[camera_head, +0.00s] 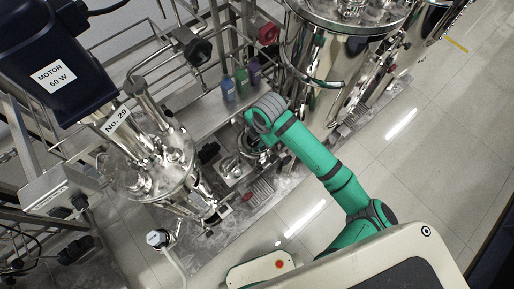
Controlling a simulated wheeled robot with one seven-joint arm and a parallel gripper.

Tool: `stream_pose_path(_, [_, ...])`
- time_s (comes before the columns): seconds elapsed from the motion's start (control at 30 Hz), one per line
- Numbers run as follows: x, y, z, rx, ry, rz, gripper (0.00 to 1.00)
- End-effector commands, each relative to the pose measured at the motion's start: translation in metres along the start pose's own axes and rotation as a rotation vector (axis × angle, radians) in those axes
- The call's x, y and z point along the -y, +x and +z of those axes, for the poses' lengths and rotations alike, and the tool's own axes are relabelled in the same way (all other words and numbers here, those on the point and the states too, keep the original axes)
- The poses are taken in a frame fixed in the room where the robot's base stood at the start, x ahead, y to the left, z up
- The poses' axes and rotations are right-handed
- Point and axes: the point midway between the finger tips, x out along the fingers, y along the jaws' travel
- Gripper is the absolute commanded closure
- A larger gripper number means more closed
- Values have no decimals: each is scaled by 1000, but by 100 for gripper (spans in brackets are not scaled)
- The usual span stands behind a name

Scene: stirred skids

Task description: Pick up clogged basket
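My green arm reaches from the lower right up to the skid between the two steel vessels. My gripper (252,148) points down at its end, over small steel fittings on the skid. The wrist and the fittings largely hide the fingers, so their opening does not show. I cannot make out a clogged basket for certain. A small ribbed, grate-like piece (260,190) lies low on the skid, just below the gripper in the picture and apart from it. Whether it is the basket is unclear. Anything directly under the wrist is hidden.
A steel vessel marked No. 29 (160,185) with a dark motor (55,60) stands at left. A larger steel tank (325,50) stands at upper right. Several coloured bottles (241,80) stand on a shelf behind my wrist. Pipes and valves crowd the back. Tiled floor (430,150) is clear at right.

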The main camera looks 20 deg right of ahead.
Motion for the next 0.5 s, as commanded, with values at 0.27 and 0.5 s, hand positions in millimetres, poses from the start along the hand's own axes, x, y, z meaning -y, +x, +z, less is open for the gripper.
stream_pose_path(0.27, [-1,9,-1,0,-4,1,72])
stream_pose_path(0.5, [-2,9,-2,-1,-6,1,100])
